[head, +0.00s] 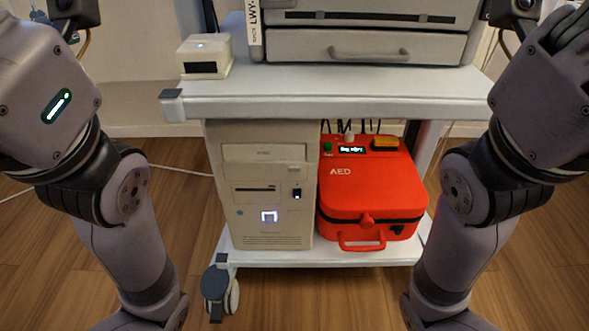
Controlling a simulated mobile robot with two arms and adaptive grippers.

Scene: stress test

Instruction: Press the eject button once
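A beige computer tower (262,160) stands upright on the lower shelf of a white cart. Its front has a drive panel (262,152) at the top and a dark slot (255,189) below it. A dark switch with a bluish light (297,193) sits right of the slot, and a small blue-lit square (268,216) lies lower. No label saying eject is readable, so I cannot tell which part is the eject button. My two arms rise at the left and right picture edges. Their gripper fingertips are out of view, and nothing of mine touches the tower.
A red AED case (372,190) stands close right of the tower, with a small display and buttons on top. The cart's upper shelf (330,98) overhangs both, carrying a small white box (205,57) and a large grey drawer unit (365,45). The wooden floor in front is clear.

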